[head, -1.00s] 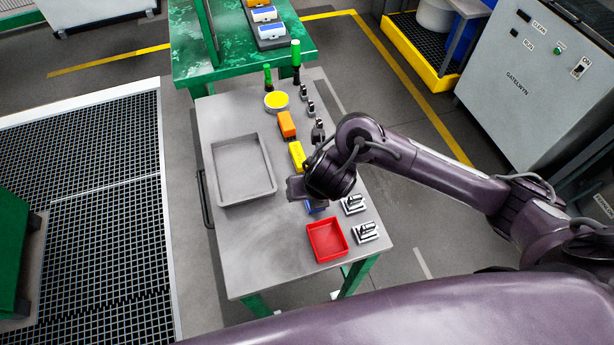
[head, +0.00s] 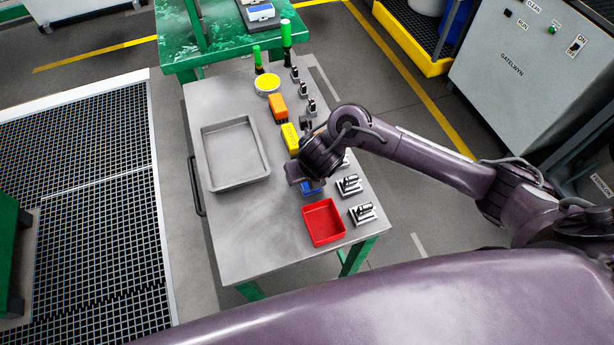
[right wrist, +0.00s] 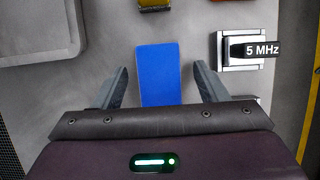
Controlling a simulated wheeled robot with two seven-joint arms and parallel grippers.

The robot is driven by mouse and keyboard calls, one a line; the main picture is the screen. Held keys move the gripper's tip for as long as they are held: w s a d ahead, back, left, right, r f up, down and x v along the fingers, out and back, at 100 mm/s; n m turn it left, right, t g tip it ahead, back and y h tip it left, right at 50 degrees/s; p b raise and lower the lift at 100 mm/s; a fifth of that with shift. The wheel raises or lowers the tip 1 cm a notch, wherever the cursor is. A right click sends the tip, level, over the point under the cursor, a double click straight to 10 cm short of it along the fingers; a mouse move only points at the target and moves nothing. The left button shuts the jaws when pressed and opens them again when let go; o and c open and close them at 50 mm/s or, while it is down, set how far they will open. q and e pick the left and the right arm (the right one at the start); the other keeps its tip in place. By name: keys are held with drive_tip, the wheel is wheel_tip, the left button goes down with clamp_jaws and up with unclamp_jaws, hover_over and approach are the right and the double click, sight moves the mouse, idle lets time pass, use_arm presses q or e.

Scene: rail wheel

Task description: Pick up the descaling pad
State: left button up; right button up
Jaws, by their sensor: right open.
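A flat blue pad (head: 312,188) lies on the grey table, partly hidden under my right gripper in the head view. In the right wrist view the blue pad (right wrist: 158,75) shows as an upright rectangle between the two fingers. My right gripper (right wrist: 161,72) is open, one finger on each side of the pad with a gap to both. I cannot tell how far above the table the fingertips are. My left gripper is not in view.
A red tray (head: 309,230) lies nearer, a yellow block (head: 290,138) and an orange block (head: 278,107) farther along. A grey tray (head: 207,158) is at left. Metal blocks stand along the right edge, one labelled 5 MHz (right wrist: 228,62). The table's near left is clear.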

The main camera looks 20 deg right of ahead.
drive_tip(key=shift+c, duration=0.5)
drive_tip(key=c, duration=1)
wheel_tip(320, 180, up, 6)
drive_tip(key=shift+w+a+f+p, duration=0.1)
drive_tip(key=shift+p, duration=1.1)
drive_tip(key=shift+r+p, duration=4.9)
drive_tip(key=shift+r, duration=2.25)
